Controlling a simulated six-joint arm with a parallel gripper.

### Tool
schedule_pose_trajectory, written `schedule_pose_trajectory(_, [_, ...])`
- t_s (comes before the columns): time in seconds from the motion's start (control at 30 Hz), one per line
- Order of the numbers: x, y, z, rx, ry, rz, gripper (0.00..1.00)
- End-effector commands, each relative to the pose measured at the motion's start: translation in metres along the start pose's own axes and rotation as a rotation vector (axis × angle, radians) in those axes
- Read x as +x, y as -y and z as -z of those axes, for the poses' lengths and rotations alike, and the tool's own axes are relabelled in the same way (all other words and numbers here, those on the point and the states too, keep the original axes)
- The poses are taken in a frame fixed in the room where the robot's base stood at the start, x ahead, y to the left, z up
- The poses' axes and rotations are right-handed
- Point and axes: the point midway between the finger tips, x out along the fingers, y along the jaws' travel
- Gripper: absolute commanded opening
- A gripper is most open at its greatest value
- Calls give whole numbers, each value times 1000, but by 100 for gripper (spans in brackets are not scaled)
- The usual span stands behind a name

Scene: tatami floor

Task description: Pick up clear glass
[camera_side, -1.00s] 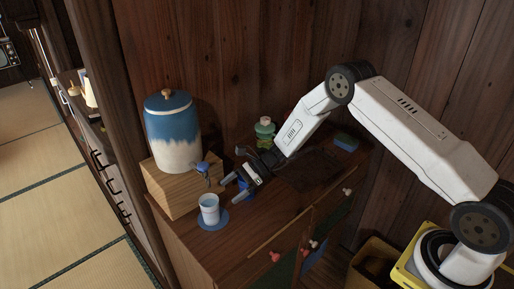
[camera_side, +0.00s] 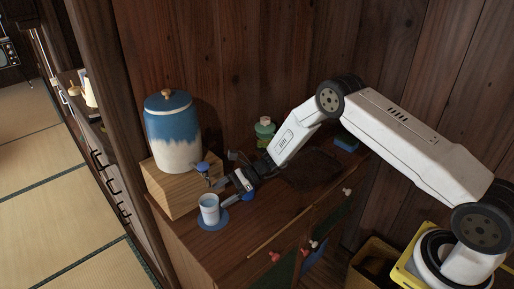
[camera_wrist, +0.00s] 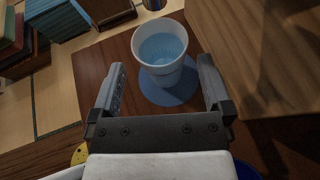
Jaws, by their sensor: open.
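The clear glass (camera_side: 209,209) holds pale blue liquid and stands upright on a round blue coaster (camera_side: 218,226) on the wooden cabinet top. In the wrist view the glass (camera_wrist: 161,50) sits beyond the fingertips, roughly centred between them, with the coaster (camera_wrist: 170,93) under it. My gripper (camera_side: 219,191) is open and empty, to the right of the glass in the side view. In the wrist view my gripper (camera_wrist: 161,75) has one finger on each side, and neither appears to touch the glass.
A blue and cream dispenser (camera_side: 174,135) stands on a wooden block (camera_side: 182,190) just behind the glass, with its tap close by. A green-capped bottle (camera_side: 264,130) and a blue sponge-like block (camera_side: 346,142) are at the back. The cabinet's front edge is near the glass.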

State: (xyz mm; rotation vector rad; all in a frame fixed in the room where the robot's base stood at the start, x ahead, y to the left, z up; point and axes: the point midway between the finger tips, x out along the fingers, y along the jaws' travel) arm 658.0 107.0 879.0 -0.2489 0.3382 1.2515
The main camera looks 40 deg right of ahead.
Motion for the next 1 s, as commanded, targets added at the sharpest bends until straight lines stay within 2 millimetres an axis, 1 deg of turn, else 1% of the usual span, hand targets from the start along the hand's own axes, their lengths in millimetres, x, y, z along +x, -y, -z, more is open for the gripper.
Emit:
schedule_pose_trajectory(0.17, [10,-1,1,0,0,-2,100])
schedule_pose_trajectory(0.5, [47,-1,2,-1,-1,-2,100])
schedule_pose_trajectory(0.63, [52,0,2,-1,-1,0,100])
schedule_pose_trajectory(1.0, [52,0,2,-1,-1,0,100])
